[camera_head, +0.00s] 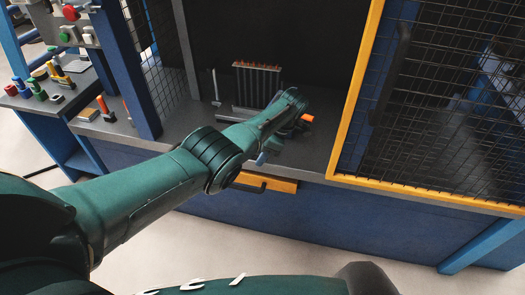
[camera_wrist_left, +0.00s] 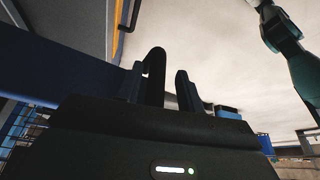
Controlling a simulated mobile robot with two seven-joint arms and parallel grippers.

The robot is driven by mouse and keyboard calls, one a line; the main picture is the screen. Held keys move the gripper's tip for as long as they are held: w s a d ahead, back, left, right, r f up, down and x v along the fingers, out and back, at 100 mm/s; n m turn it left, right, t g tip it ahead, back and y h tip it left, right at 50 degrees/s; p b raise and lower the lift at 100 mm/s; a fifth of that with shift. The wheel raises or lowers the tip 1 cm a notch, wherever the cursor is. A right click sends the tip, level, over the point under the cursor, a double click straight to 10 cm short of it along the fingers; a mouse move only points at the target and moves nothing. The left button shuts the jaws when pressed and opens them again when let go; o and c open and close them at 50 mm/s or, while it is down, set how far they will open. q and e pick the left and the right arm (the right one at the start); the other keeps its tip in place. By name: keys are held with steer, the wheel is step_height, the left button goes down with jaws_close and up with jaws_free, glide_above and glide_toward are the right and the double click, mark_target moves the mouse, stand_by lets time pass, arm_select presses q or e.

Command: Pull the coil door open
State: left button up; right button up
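The coil door (camera_head: 345,90), a yellow-framed wire-mesh panel, is at the right of the machine in the head view. It carries a black bar handle (camera_head: 390,75). My left arm reaches across to the machine front, left of that door; its fingers are too small and dark to make out there. In the left wrist view my left gripper (camera_wrist_left: 160,72) has its two fingers apart. A black curved bar (camera_wrist_left: 155,62) shows between them, close to the left finger; I cannot tell whether they touch. My right gripper is not in view.
A finned coil with copper-coloured tubes (camera_head: 258,88) stands on the grey machine bed. Below it, a yellow strip (camera_head: 275,184) with a black handle is on the blue front. A side table (camera_head: 50,100) with coloured items stands at left. Pale floor is clear in front.

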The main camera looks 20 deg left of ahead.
arm_select(q)
steer(key=shift+w+d+r, duration=0.15)
steer(key=shift+r, duration=0.35)
steer(key=v, duration=1.2)
steer(key=shift+r, duration=0.1)
steer(key=s+a+f+m+t+h, duration=0.1)
steer(key=s+f+m+t+h, duration=0.15)
steer(key=s+f+m, duration=1.05)
steer(key=s+a+r+m+t+h, duration=0.15)
steer(key=s+m, duration=0.35)
steer(key=s, duration=0.7)
steer(key=s+a+r+m+t+h, duration=0.1)
steer(key=s+a+r+m, duration=0.3)
steer(key=s, duration=0.7)
steer(key=w+d+f+m+t+h, duration=0.2)
steer(key=w+d+f+t, duration=0.4)
steer(key=d+f+t, duration=0.1)
steer(key=shift+d+f+h, duration=0.4)
steer(key=shift+d+f, duration=0.05)
steer(key=shift+f, duration=0.45)
